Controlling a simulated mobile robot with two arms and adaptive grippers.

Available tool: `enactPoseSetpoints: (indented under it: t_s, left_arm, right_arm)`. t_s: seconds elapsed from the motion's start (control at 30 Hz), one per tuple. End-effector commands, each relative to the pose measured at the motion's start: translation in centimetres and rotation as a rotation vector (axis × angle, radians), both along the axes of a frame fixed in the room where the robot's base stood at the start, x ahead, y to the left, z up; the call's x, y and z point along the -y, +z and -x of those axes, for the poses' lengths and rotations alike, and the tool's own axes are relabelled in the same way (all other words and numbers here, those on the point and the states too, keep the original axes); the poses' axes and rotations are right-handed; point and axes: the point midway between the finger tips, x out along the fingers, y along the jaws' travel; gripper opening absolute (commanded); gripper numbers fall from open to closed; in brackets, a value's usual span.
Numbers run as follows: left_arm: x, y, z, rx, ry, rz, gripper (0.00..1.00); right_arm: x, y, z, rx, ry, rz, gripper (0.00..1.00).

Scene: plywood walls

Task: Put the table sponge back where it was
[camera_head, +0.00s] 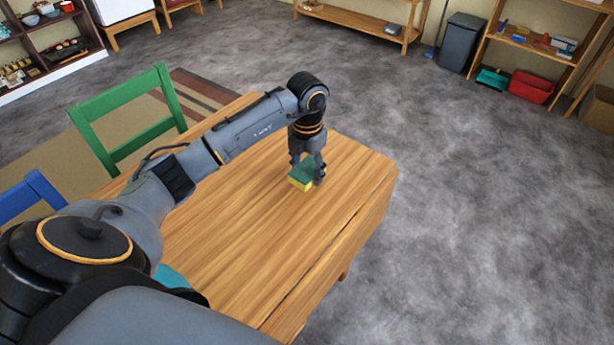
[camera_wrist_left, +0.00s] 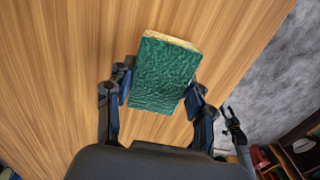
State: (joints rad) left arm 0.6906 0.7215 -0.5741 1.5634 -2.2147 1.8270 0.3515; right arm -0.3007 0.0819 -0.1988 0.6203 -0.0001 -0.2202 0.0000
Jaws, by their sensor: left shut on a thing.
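The table sponge (camera_head: 300,176) has a green top and a yellow underside. My left gripper (camera_head: 306,174) is shut on it, over the far part of the wooden table (camera_head: 250,227). In the left wrist view the sponge (camera_wrist_left: 164,75) sits between the two fingers of the left gripper (camera_wrist_left: 158,92), its green scouring face toward the camera and a yellow edge at the top. I cannot tell whether the sponge touches the tabletop or is just above it.
A green chair (camera_head: 125,115) and a blue chair (camera_head: 32,196) stand at the table's left side. A teal item (camera_head: 170,277) is partly hidden by my arm near the table's front. The tabletop around the sponge is clear. Shelves and a grey bin (camera_head: 462,42) stand far off.

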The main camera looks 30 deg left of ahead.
Motion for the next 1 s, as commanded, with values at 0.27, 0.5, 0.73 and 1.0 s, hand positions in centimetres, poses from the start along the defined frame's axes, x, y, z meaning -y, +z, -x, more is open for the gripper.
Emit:
enactPoseSetpoints:
  t_s: [0.27,0.5,0.73,1.0]
  left_arm:
    - [-0.1,-3.2,0.0,-0.001,-0.001,0.0,0.24]
    - [-0.1,-3.4,-0.1,0.0,-0.001,-0.001,0.24]
    - [-0.1,-3.5,-0.1,0.0,0.0,0.0,0.76]
    - [-0.1,-3.5,-0.1,0.0,0.0,0.0,0.76]
  right_arm:
    - [0.0,0.7,0.0,0.0,0.0,0.0,0.4]
    - [0.0,0.5,0.0,0.0,0.0,-0.001,0.4]
    - [-0.2,0.4,0.0,0.001,0.0,-0.002,0.4]
    - [-0.4,0.4,0.0,0.0,-0.001,-0.005,0.4]
